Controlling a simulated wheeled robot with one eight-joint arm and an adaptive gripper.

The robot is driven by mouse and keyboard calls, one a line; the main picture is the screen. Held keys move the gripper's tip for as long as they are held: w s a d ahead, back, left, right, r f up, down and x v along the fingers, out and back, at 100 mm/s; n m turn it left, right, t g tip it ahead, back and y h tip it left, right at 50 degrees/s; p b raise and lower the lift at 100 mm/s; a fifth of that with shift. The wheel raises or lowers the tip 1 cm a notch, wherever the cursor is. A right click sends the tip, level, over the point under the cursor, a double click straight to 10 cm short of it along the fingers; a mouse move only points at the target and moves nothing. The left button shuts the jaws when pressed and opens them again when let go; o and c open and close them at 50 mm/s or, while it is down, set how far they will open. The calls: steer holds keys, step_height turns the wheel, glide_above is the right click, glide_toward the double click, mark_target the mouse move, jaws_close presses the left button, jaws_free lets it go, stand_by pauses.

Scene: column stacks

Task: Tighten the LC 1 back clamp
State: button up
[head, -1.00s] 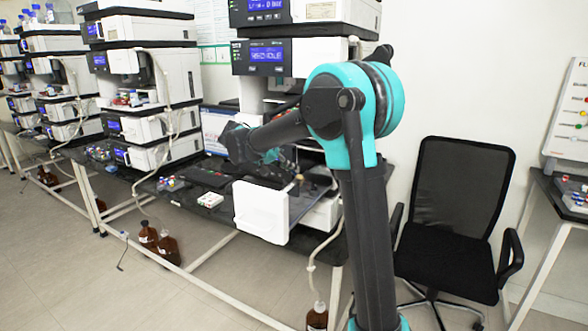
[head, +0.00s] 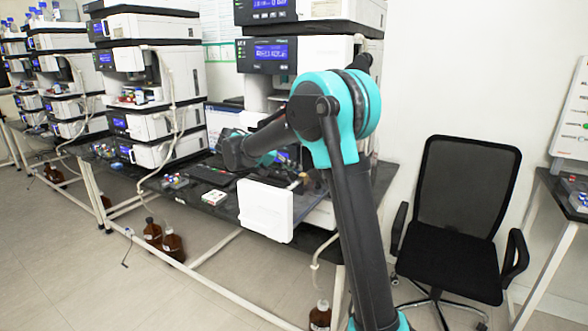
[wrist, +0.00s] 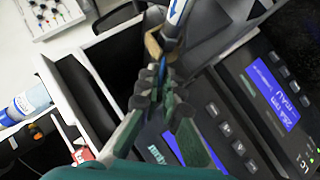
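In the wrist view, the two green and dark fingers of my gripper (wrist: 158,88) point up the picture and sit close together. A column (wrist: 176,18) with a white and blue label runs down towards the fingertips. A tan, clamp-like piece (wrist: 152,46) is beside the column, just beyond the tips. I cannot tell whether the fingers touch either one, or whether this piece is the back clamp. The instrument's dark front panel (wrist: 262,105) carries an "LC 1" mark. In the head view my gripper is mostly hidden behind my arm, near the open white door (head: 265,210).
An open white-walled compartment (wrist: 105,65) is left of the fingers. A tray of vials (wrist: 52,15) and a blue-labelled bottle (wrist: 30,103) lie farther left. In the head view, a black chair (head: 462,215) stands right of my arm, and other instrument stacks (head: 150,85) stand at left.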

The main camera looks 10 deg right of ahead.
steer(key=o, duration=0.3)
steer(key=v, duration=1.2)
